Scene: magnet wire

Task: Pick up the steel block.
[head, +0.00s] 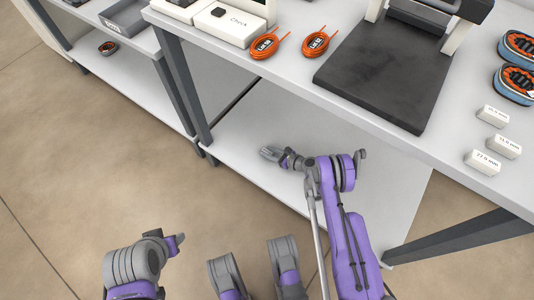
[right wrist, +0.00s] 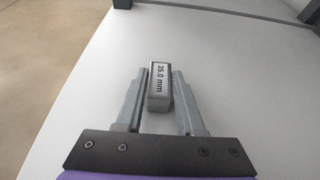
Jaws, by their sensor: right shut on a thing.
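In the head view my right gripper (head: 270,153) is low over the white lower shelf (head: 245,130), under the worktable. The block cannot be made out clearly there. I cannot tell whether it touches the shelf.
The white worktable top (head: 290,75) is above the shelf, with grey legs (head: 183,85) close to my right gripper. On it are orange wire coils (head: 264,46), a dark plate (head: 385,80) and white labelled blocks (head: 482,161). The shelf around my gripper is clear.

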